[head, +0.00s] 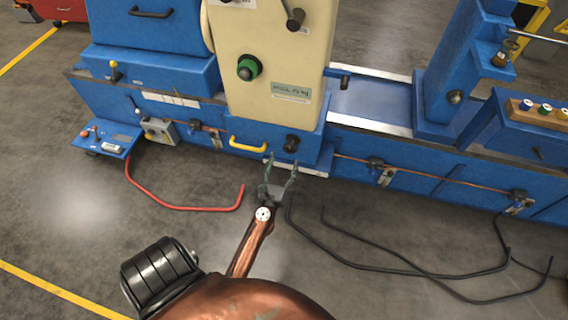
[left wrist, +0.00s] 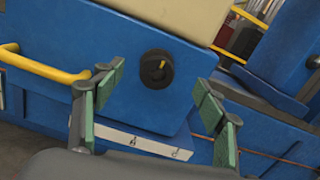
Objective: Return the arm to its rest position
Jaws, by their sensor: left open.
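My left gripper (head: 281,172) is open and empty, in front of the blue base of the machine, just below a black knob (head: 291,144). In the left wrist view its two green-padded fingers (left wrist: 160,92) stand wide apart, with the same black knob (left wrist: 156,69) seen between and beyond them. Nothing is held between the fingers. My copper-coloured left arm reaches up from the bottom of the head view to the gripper. My right gripper does not show in either view.
The blue machine (head: 360,150) spans the upper head view. A yellow handle (head: 248,147) is left of the knob. A red hose (head: 185,207) and black cables (head: 400,270) lie on the floor. A small blue tray (head: 108,152) stands at the left. Grey floor is open at lower left.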

